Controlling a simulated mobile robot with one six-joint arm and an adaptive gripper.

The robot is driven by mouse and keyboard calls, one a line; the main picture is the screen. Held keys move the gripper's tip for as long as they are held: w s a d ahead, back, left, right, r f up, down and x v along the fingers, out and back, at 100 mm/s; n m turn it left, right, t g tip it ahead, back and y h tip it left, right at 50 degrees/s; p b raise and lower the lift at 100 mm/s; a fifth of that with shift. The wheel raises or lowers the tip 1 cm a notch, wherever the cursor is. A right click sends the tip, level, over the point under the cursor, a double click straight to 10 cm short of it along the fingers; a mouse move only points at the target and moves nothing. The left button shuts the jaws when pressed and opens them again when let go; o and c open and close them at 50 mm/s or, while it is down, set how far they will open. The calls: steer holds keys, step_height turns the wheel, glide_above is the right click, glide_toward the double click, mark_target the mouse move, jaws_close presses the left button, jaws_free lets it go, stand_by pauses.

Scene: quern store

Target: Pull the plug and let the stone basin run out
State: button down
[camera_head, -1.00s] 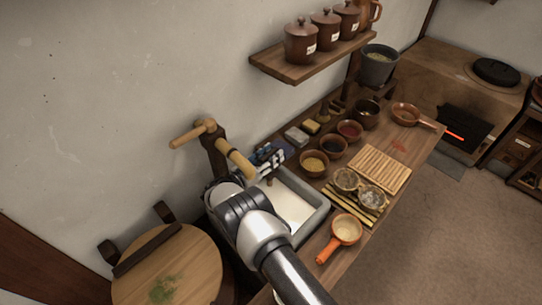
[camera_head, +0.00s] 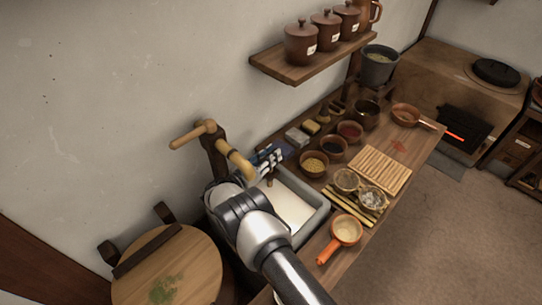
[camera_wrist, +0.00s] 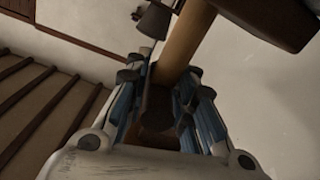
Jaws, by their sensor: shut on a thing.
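The grey stone basin (camera_head: 318,222) is set in the near left end of the counter. Its inside shows a pale, whitish surface; I cannot tell how much liquid it holds. My gripper (camera_head: 269,163) is over the basin's back left part, beside the bamboo spout (camera_head: 238,163). It is shut on the dark brown plug, whose lower part (camera_head: 269,182) shows just below the jaws. In the wrist view the plug (camera_wrist: 157,106) sits between the blue-padded fingers (camera_wrist: 160,98). The spout (camera_wrist: 186,45) crosses just beyond them. The drain hole is hidden.
The spout's post (camera_head: 216,155) stands close to the jaws. Bowls (camera_head: 314,164), a slatted board (camera_head: 372,172), strainers and an orange-handled pan (camera_head: 344,232) crowd the counter right of the basin. A round wooden lid (camera_head: 170,268) is at lower left. A shelf (camera_head: 300,70) hangs above.

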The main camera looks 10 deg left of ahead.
steer(key=shift+d, duration=0.1)
step_height(320, 180, up, 4)
steer(key=shift+r+p, duration=0.1)
steer(key=shift+p, duration=1)
steer(key=c, duration=1.8)
jaws_free()
steer(key=o, duration=0.4)
steer(key=shift+c, duration=0.2)
